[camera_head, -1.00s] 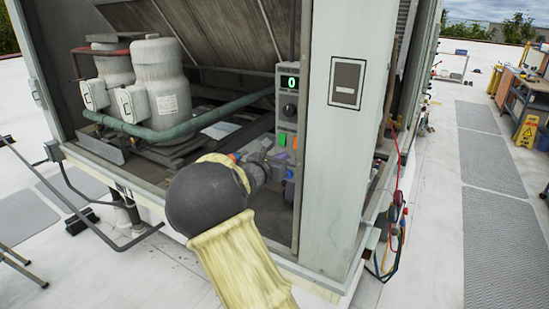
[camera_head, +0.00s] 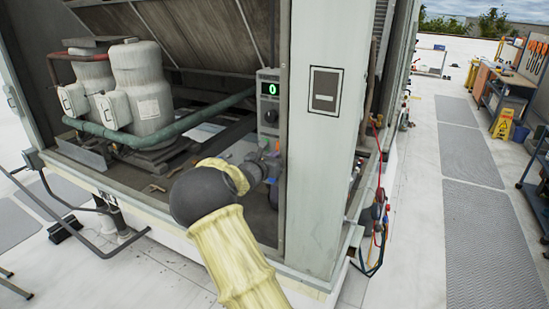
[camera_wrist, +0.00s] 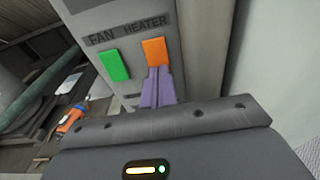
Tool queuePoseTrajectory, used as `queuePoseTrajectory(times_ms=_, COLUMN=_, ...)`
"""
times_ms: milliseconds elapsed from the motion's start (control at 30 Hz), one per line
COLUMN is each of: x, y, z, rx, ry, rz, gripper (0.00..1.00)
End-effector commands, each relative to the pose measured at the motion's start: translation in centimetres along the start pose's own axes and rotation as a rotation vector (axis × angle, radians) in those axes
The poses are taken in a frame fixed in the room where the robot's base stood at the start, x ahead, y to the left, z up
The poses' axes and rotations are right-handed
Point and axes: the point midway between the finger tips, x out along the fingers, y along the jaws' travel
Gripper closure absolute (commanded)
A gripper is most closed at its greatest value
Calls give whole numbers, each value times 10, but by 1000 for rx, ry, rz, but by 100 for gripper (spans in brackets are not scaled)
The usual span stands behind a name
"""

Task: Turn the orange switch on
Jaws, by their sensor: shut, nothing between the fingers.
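The orange switch (camera_wrist: 155,51) shows in the wrist view on a grey panel, under the word HEATER. A green switch (camera_wrist: 115,65) sits to its left under the word FAN. My gripper (camera_wrist: 159,72) is shut, with its purple fingers together and empty. Its tips are at the lower edge of the orange switch; whether they touch it I cannot tell. In the head view the control panel (camera_head: 268,88) stands inside the cooler's open bay, with a lit green display reading 0 and a dark knob below. My arm hides its lower part there.
The cooler's pale corner post (camera_head: 318,170) stands just right of the panel. White tanks (camera_head: 140,85) and a green pipe (camera_head: 190,112) fill the bay to the left. Hoses (camera_head: 378,215) hang right of the post. An orange tool (camera_wrist: 70,122) lies at left in the wrist view.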

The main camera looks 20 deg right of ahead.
Motion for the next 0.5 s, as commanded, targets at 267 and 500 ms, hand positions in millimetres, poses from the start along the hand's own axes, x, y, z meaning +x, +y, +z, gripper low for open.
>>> queuePoseTrajectory(times_ms=267, x=3, y=0, z=-1, rx=-1, ry=-28, rz=1, gripper=100)
queuePoseTrajectory(times_ms=500, x=0, y=1, z=-3, rx=0, ry=-27, rz=0, gripper=100)
